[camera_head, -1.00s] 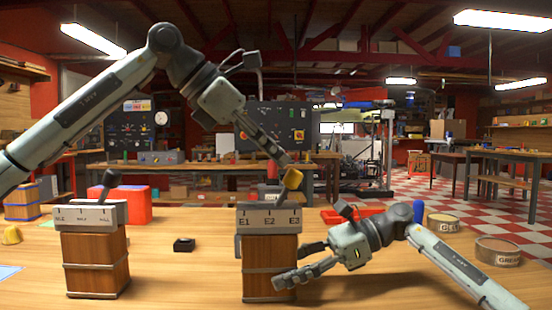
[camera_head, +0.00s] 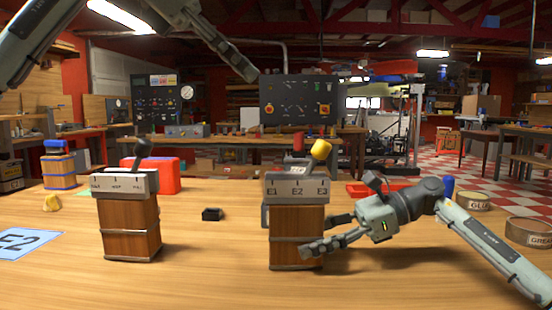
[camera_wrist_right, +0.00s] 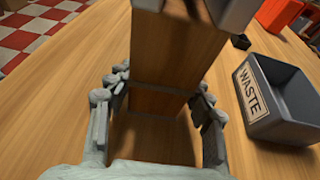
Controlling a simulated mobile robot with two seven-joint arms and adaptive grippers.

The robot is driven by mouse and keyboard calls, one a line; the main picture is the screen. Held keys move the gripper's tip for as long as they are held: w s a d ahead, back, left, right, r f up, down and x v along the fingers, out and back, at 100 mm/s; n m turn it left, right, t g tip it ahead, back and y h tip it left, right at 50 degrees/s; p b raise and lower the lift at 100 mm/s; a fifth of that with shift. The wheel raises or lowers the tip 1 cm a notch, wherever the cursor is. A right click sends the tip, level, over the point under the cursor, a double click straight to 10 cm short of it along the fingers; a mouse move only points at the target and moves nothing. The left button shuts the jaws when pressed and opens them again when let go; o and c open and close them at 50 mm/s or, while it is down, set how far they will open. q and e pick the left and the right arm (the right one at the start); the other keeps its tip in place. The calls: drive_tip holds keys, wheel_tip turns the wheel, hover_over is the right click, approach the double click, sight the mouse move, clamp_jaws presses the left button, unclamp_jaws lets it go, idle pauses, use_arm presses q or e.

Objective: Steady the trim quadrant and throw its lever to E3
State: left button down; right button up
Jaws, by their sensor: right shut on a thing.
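The trim quadrant (camera_head: 297,235) is an upright wooden post with a grey plate (camera_head: 297,190) marked E1, E2, E3. Its lever's yellow knob (camera_head: 320,148) leans right, above the E3 mark. My right gripper (camera_head: 313,236) is shut on the post from the right, low down. In the right wrist view the post (camera_wrist_right: 158,103) stands between the fingers of that gripper (camera_wrist_right: 162,88). My left gripper (camera_head: 249,74) hangs above and left of the knob, apart from it and empty; its finger gap is not clear.
A similar post (camera_head: 130,230) with a black-knobbed lever stands at left. A blue E2 card (camera_head: 25,243) lies at far left. A small black block (camera_head: 212,214) lies between the posts. A grey WASTE bin (camera_wrist_right: 262,118) is near the post. Tins (camera_head: 528,232) stand at right.

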drive_tip(key=o, duration=1.1)
drive_tip(key=shift+o, duration=0.2)
